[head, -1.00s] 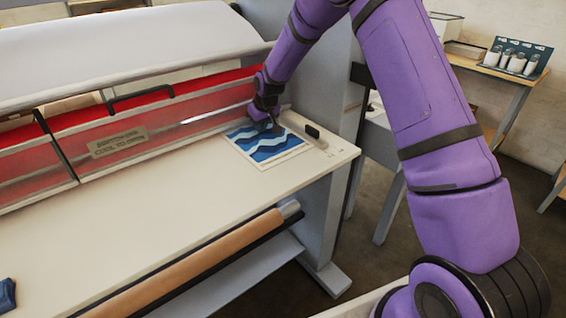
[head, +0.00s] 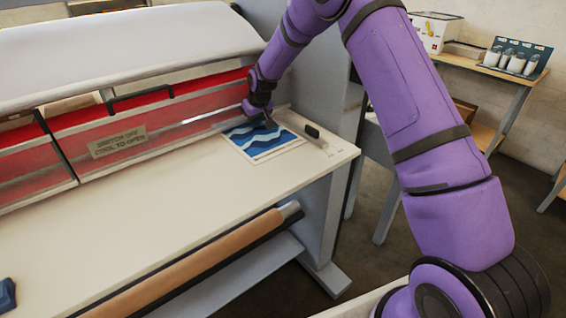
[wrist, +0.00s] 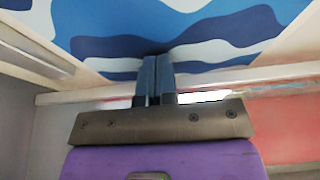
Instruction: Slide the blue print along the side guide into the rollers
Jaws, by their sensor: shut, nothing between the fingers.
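The blue print (head: 265,140), with white wave bands and a pale border, lies flat on the laminator's feed table (head: 190,205) at its right end. The side guide (head: 305,130), a pale strip with a dark knob, runs along the print's right side. My gripper (head: 270,121) is over the far part of the print, close to the red guard. In the wrist view its two fingers (wrist: 154,62) are together with nothing between them, and their tips meet the print (wrist: 200,22) or hover just above it; I cannot tell which. The rollers are hidden behind the guard.
A red see-through guard (head: 150,115) with a warning plate (head: 117,142) spans the back of the table. A dark blue object (head: 7,294) lies at the table's near left. The middle of the table is clear.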

